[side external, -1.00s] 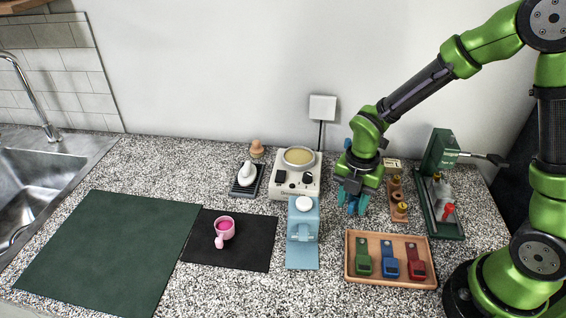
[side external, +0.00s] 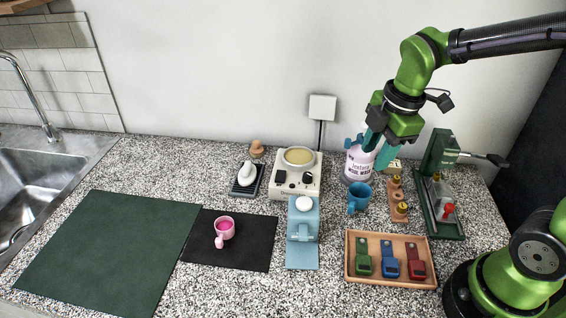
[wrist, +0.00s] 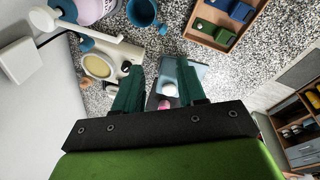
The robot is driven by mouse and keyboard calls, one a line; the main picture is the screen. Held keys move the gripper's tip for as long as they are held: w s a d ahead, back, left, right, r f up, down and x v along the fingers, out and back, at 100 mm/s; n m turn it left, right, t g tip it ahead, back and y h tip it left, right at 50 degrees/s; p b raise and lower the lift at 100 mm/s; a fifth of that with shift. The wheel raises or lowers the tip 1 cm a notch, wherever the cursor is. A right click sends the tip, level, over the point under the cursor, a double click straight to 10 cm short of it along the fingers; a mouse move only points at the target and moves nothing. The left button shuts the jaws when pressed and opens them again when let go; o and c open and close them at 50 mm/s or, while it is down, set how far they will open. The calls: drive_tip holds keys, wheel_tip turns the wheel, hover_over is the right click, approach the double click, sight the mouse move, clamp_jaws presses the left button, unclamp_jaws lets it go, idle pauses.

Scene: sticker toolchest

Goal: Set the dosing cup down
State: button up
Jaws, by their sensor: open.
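The blue dosing cup (side external: 357,200) stands upright on the speckled counter, in front of a wool-wash bottle (side external: 358,168). In the wrist view the cup (wrist: 143,13) shows at the top, apart from my fingers. My gripper (side external: 377,150) is open and empty, raised above the counter and to the right of and higher than the cup. It overlaps the bottle in the side view. In the wrist view the open jaws (wrist: 161,70) have nothing between their tips that they touch.
A wooden tray (side external: 348,276) with coloured tools lies in front of the cup. A light-blue dispenser (side external: 303,228) and a cream warmer (side external: 283,190) stand to its left. A pink cup (side external: 226,230) sits on a black mat (side external: 258,252). The green mat (side external: 110,250) is bare.

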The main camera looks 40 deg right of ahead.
drive_tip(key=s+r+m+t+y, duration=0.1)
drive_tip(key=s+r+m+t, duration=0.4)
drive_tip(key=m, duration=1.3)
drive_tip(key=shift+s+d+r+m+y, duration=0.3)
drive_tip(key=shift+s+d+r+m, duration=0.1)
drive_tip(key=shift+s, duration=0.45)
